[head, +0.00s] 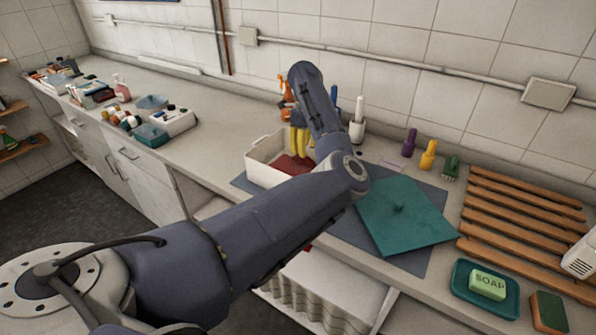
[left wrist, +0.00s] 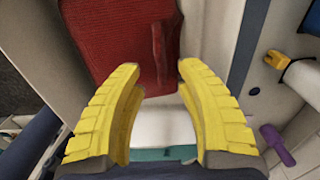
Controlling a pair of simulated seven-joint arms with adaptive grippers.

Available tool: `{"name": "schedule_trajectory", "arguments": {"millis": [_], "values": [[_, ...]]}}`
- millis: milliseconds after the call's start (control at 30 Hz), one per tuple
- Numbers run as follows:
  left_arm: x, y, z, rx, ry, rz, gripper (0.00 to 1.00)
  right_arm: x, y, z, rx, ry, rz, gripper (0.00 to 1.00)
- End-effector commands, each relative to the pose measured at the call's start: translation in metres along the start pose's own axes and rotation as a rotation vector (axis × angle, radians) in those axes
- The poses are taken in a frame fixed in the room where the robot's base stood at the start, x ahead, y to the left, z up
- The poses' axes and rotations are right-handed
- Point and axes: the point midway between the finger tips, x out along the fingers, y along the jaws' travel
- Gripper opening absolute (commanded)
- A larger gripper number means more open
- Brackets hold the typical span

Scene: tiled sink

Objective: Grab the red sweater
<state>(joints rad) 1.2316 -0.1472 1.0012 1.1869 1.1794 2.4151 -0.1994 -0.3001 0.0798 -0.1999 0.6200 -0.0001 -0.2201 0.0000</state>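The red sweater (head: 294,166) lies inside a white basin (head: 262,158) on the counter. In the left wrist view the sweater (left wrist: 125,45) spreads over the upper middle, with a fold on its right side. My left gripper (head: 301,150) has yellow fingers and points down at the basin. In the left wrist view its two fingers (left wrist: 160,75) stand apart with nothing between them, at the near edge of the sweater. My arm hides part of the basin in the head view. My right gripper is not in view.
A teal board (head: 405,215) lies right of the basin on a grey mat. Containers crowd the counter's far left.

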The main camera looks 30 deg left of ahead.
Motion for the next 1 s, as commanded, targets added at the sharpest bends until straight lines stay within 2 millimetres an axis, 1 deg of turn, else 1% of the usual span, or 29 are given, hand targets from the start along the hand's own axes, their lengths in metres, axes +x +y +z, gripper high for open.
{"name": "schedule_trajectory", "arguments": {"millis": [33,100,233,400,600,633,933,967,1000], "values": [[0.008,0.001,0.001,0.001,-0.001,0.003,0.35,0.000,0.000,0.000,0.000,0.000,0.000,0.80],[0.016,0.000,0.001,0.000,-0.001,0.002,0.35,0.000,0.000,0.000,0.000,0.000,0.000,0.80],[0.029,0.000,0.001,0.001,-0.001,0.002,0.35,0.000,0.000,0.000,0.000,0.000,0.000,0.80],[0.035,0.000,0.001,0.000,0.000,0.000,0.35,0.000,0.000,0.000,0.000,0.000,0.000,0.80],[0.035,0.000,0.001,0.000,0.000,0.000,0.35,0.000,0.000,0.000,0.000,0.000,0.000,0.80],[0.035,0.000,0.001,0.000,0.000,0.000,0.37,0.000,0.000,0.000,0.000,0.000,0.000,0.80],[0.035,0.000,0.000,0.000,0.000,0.000,0.02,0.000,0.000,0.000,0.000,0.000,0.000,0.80],[0.035,0.000,0.000,0.000,0.000,0.000,0.00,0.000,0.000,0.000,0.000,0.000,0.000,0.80],[0.035,0.000,0.000,0.000,0.000,0.000,0.00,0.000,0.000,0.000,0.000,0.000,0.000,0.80]]}}
